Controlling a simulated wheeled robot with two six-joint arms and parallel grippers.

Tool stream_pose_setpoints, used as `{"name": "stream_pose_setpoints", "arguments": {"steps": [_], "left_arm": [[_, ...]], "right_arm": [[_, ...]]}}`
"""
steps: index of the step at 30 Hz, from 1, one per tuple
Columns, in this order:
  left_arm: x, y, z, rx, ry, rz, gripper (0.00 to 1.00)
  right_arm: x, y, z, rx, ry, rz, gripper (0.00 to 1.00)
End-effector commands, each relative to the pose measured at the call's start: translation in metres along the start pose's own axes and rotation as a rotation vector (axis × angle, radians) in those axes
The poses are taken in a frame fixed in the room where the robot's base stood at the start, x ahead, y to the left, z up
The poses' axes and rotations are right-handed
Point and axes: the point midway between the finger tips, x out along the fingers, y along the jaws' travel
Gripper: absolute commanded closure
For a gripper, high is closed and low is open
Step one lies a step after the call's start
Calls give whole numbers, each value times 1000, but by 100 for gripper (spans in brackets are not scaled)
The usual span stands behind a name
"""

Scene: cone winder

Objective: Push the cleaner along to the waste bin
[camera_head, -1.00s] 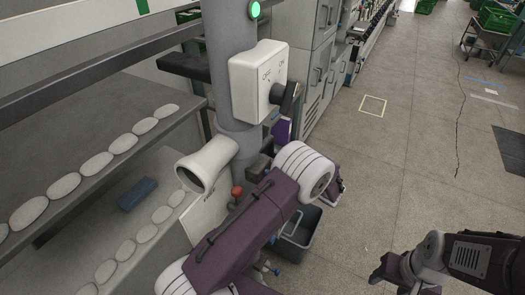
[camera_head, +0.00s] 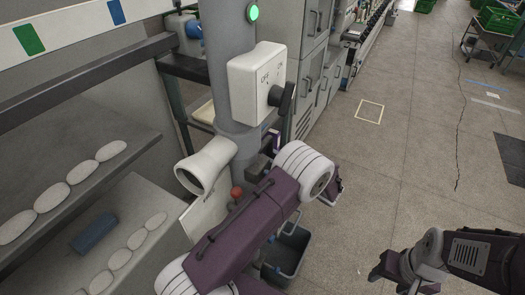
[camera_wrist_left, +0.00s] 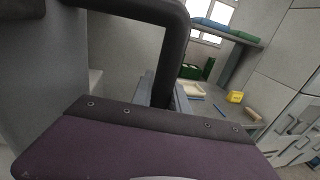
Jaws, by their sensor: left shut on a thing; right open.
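The cleaner is a grey post (camera_head: 228,75) with a white nozzle (camera_head: 205,166), a white ON/OFF switch box (camera_head: 253,85) and a lit green lamp. It stands upright beside the machine. My left gripper (camera_head: 272,143) is at the post below the switch box, mostly hidden by my arm. A dark grey bin (camera_head: 289,250) stands on the floor, partly behind my left arm. My right gripper (camera_head: 378,272) is open and empty over the floor.
Shelves (camera_head: 150,137) with several pale bobbins and a blue block (camera_head: 95,232) line the left. Grey cabinets (camera_head: 313,60) stand ahead.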

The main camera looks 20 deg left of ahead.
Motion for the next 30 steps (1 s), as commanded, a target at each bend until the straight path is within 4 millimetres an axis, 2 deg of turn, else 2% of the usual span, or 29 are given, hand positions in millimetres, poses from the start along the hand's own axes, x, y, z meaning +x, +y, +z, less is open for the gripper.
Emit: {"name": "stream_pose_setpoints", "arguments": {"steps": [13, 14, 15, 16, 25, 28, 30], "left_arm": [[-1, -3, 1, -4, 1, -11, 100], [-1, -3, 1, -4, 1, -11, 72], [-1, -3, 1, -4, 2, -10, 61], [0, -3, 1, -4, 2, -10, 59], [-2, -2, 0, -2, 1, -7, 59], [-15, -3, -2, -2, 1, -10, 59], [-31, -4, -4, -3, 2, -12, 59]], "right_arm": [[0, 0, 0, 0, 0, 0, 45], [0, 0, 0, 0, 0, 0, 45], [0, 0, 0, 0, 0, 0, 45], [0, 0, 0, 0, 0, 0, 45], [1, 0, 0, 0, 0, 0, 45], [6, 0, 1, 0, 0, 0, 45], [12, 0, 1, 0, 0, 0, 45]]}}
